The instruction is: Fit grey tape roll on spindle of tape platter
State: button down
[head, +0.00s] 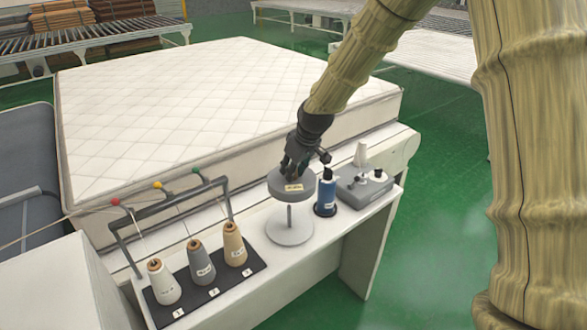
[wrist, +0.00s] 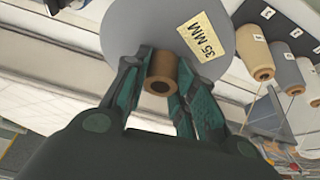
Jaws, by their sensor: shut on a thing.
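The grey tape roll (head: 270,187) is a flat disc with a yellow label and sits level over the tape platter. In the wrist view the tape roll (wrist: 135,22) shows its "35 MM" label and a protruding brown core (wrist: 159,70). My gripper (head: 293,168) is above the roll; in the wrist view its fingers (wrist: 164,60) are shut on the core from both sides. The tape platter (head: 290,236) is a round white disc on the bench. Its thin spindle (head: 289,215) stands up beneath the roll. The spindle's top is hidden, so I cannot tell whether it is inside the core.
Several thread cones (head: 201,260) stand on a dark mat at left, under a thread rack (head: 165,203). The mattress (head: 200,110) lies behind.

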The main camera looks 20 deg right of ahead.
aim_at(292, 184)
jog(key=w+f, duration=0.2)
jog(key=f, duration=0.1)
jog(key=shift+w+f+b, duration=0.25)
jog(key=shift+b, duration=0.1)
jog(key=shift+s+d+f, duration=0.1)
jog(key=shift+f, duration=0.1)
jog(key=f+b, duration=0.1)
jog(key=f, duration=0.2)
jog(key=shift+s+b, duration=0.2)
jog(key=shift+b, duration=0.15)
jog(key=shift+f, duration=0.15)
jog(key=shift+s, duration=0.25)
jog(key=shift+w, duration=0.1)
jog(key=shift+f, duration=0.1)
